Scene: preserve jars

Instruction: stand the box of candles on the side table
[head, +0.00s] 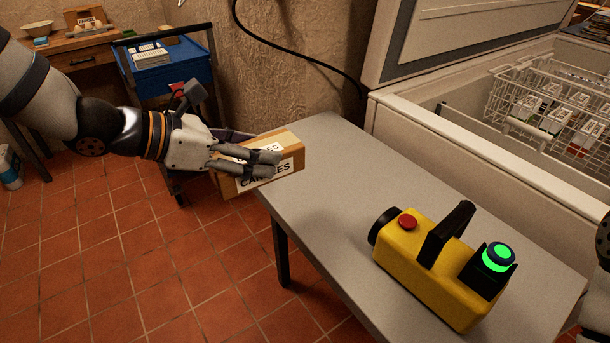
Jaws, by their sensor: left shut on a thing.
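The box of candles (293,165) is a brown cardboard box with a white label reading "CANDLES". My left gripper (262,163) is shut on it, with the fingers across its top and side. The box is at the left edge of a grey side table (330,190), partly beyond the edge; I cannot tell whether it touches the top. My right arm shows only as a sliver at the right edge, and its gripper is out of view.
A yellow device (425,275) with a black handle, red button and green-lit knob stands on the table's near right. An open chest freezer (470,150) with a white wire basket (505,110) is behind. A blue cart (185,75) stands at the back left. The table's middle is clear.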

